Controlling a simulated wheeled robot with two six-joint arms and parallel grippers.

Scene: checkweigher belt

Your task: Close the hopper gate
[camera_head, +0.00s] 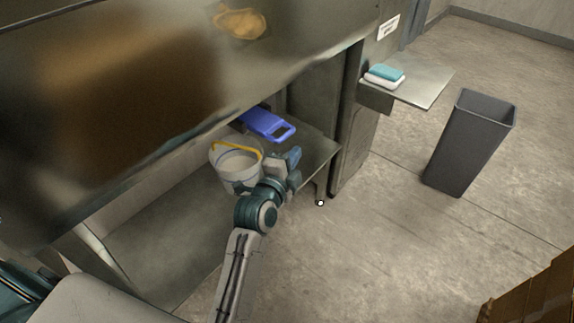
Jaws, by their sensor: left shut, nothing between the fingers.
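The blue hopper gate (266,124) is a flat plate with a slotted handle at its right end. It juts out from under the edge of the large metal machine (290,45), and its left end is hidden under that edge. My left gripper (293,157) is shut and empty, just below and right of the gate's handle in the picture. I see a gap between them but cannot tell their difference in depth. My right gripper is not in view.
A white bucket (222,160) with a yellow handle stands left of my left gripper. A side shelf (425,88) holds a teal and white stack (385,75). A grey bin (467,145) stands on open floor at right. A brown box (535,300) is at lower right.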

